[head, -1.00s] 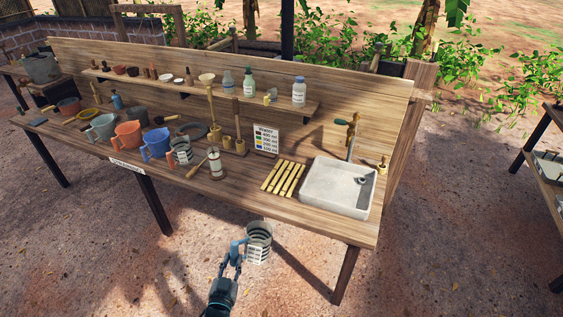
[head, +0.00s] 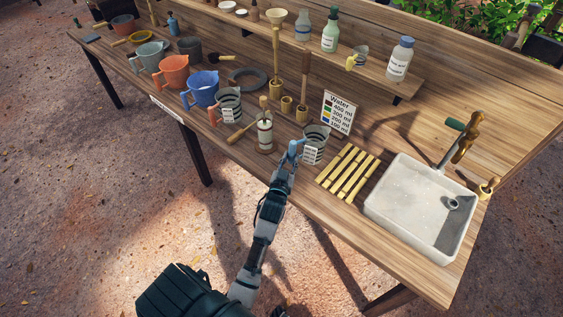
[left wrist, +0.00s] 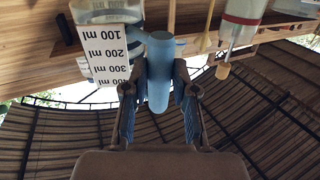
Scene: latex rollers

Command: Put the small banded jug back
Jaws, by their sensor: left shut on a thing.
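My left gripper (head: 293,150) is shut on the blue handle of a clear, dark-banded jug (head: 317,139) with a white scale label. In the left wrist view the blue handle (left wrist: 160,72) sits between the fingers, and the jug's label (left wrist: 105,50) shows upside down. The jug is over the bench (head: 330,215), left of the yellow slats; I cannot tell whether it touches the wood. A similar banded jug with an orange handle (head: 229,100) stands on the bench to its left. A smaller banded jug with a yellow handle (head: 361,56) stands on the shelf. My right gripper is out of view.
A cream bottle-like roller (head: 265,135) stands close left of the held jug. Yellow slats (head: 348,174) and a white sink (head: 400,205) lie right. Behind are a water-measure sign (head: 339,112) and wooden pestles. Blue (head: 203,90), orange and grey jugs line the left.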

